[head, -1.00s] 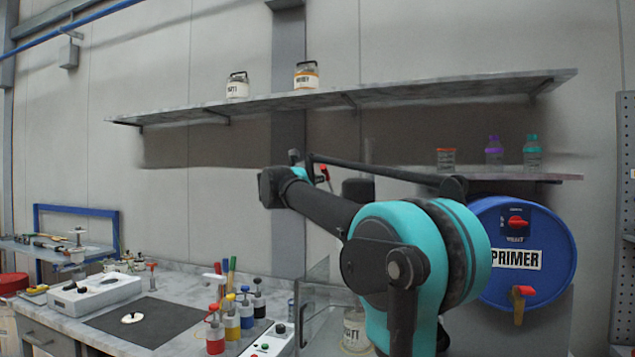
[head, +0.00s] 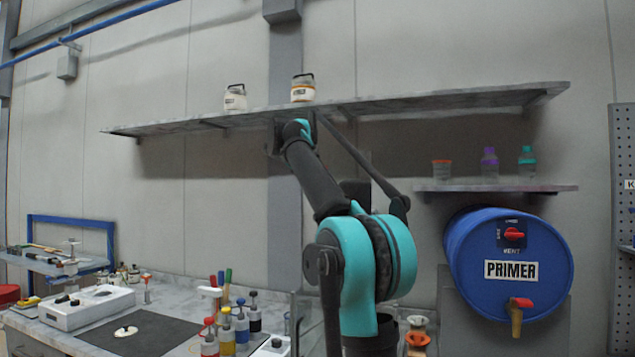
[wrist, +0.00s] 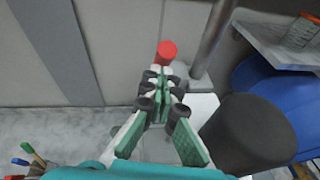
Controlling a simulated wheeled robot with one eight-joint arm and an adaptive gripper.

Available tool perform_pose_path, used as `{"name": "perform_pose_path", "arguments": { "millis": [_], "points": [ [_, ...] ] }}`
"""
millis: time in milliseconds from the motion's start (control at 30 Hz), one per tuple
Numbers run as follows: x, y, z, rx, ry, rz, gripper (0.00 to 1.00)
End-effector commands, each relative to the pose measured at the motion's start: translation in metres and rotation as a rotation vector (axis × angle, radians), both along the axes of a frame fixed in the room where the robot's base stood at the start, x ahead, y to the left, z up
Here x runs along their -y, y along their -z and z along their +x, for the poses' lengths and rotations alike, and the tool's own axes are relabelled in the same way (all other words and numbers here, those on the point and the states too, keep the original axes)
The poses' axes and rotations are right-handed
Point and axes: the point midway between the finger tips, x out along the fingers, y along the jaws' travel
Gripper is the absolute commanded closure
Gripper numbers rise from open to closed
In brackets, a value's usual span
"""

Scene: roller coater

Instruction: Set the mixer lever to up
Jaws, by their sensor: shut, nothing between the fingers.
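In the wrist view a red knob (wrist: 167,51), which looks like the end of the mixer lever, stands just beyond my fingertips beside an upright grey post (wrist: 210,45). My gripper (wrist: 163,78) has its green-padded fingers together with nothing between them. Its tips are close to the knob; I cannot tell whether they touch. The lever's shaft is hidden behind the fingers. In the head view my arm hides the lever and the gripper.
A dark rounded cylinder (wrist: 250,135) is close at the right of my gripper in the wrist view. A long shelf (head: 420,103) runs above. Colored bottles (head: 242,325) stand at lower left.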

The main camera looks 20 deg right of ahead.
Motion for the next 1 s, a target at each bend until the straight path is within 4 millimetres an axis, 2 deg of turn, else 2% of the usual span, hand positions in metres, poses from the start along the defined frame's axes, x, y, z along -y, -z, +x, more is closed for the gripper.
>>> {"name": "perform_pose_path", "arguments": {
  "millis": [400, 1000],
  "points": [
    [0.013, -0.016, 0.017, -0.021, 0.001, 0.014, 1.0],
    [0.015, -0.018, 0.02, -0.021, 0.0, 0.015, 1.0]
  ]
}}
